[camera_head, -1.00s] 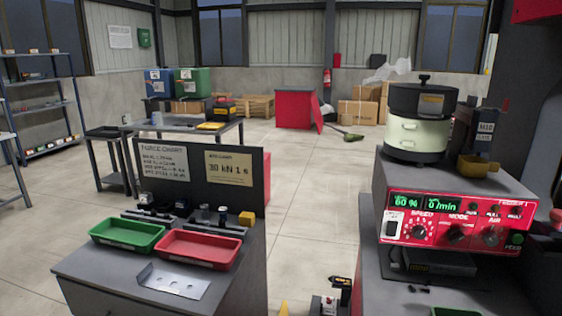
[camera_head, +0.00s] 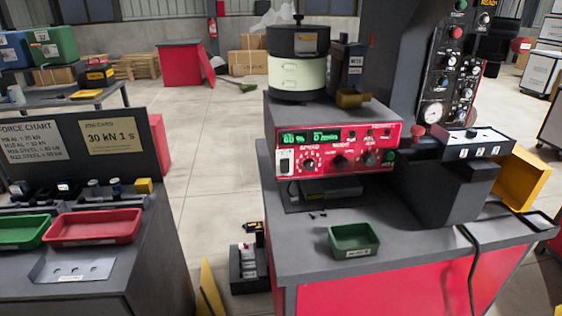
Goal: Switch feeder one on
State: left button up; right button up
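The feeder's red control panel (camera_head: 335,149) stands on the right bench, facing me. It has green displays reading 60 % and 0 /min, a white rocker switch (camera_head: 286,161) at its left end, several black knobs and a green button (camera_head: 389,156) at its right end. The switch's position is too small to tell. The cream and black bowl (camera_head: 297,72) of the feeder sits on top of the grey housing (camera_head: 325,112). No label reading "feeder one" is legible. Neither of my grippers is in view.
A green bin (camera_head: 353,239) stands on the bench in front of the panel. A press with a gauge (camera_head: 433,112) stands to the right. On the left bench are a red tray (camera_head: 95,228) and a green tray (camera_head: 22,232). A floor gap separates the benches.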

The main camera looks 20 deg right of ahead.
aim_at(285, 163)
jog(key=z, duration=0.5)
jog(key=k, duration=1.2)
jog(key=u, duration=0.6)
jog(key=i, duration=1.45)
jog(key=z, duration=0.1)
